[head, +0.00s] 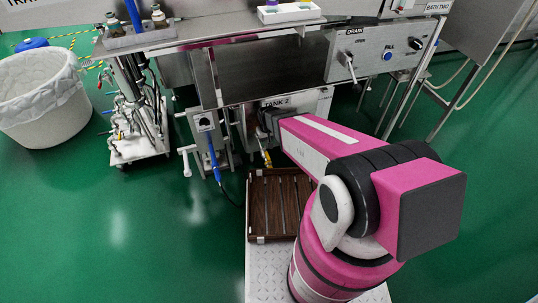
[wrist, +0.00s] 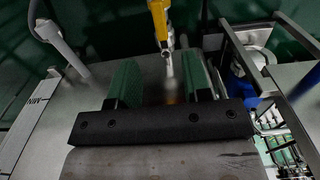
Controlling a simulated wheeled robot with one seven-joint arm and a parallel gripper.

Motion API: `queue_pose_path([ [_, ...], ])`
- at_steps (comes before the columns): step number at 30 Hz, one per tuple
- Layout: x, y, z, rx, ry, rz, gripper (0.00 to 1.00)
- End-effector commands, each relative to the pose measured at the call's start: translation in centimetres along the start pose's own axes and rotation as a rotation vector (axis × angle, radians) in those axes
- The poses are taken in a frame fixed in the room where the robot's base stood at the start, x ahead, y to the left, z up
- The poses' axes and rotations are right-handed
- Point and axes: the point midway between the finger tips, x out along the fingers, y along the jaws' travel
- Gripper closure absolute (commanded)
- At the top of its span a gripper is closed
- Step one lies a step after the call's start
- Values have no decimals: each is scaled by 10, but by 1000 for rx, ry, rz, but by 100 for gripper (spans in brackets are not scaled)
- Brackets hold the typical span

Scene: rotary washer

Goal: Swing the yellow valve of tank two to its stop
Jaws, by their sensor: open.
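The yellow valve handle (head: 266,158) shows in the head view just below the TANK 2 label (head: 277,104), partly hidden by my arm. In the wrist view the yellow handle (wrist: 160,18) is at the top centre, with a metal fitting below it. My gripper (wrist: 161,75) is open, its two green-padded fingers apart with nothing seen gripped. The handle lines up with the gap between the fingers and appears beyond their tips. Whether any finger touches it cannot be told. In the head view my gripper is mostly hidden behind my arm.
A blue-handled lever (head: 213,155) hangs left of the valve; a drain panel (head: 375,54) is above right. A slatted brown tray (head: 257,205) lies below. A pipe cart (head: 137,143) and white bin (head: 45,105) stand left. Green floor between is clear.

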Motion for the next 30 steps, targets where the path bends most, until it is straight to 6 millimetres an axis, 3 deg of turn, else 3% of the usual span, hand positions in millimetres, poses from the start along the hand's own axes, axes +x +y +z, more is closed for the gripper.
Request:
queue_pose_path([
  [15,84,1,-1,0,-1,0,55],
  [21,96,1,0,-1,-1,0,55],
  [30,97,1,0,-1,0,0,55],
])
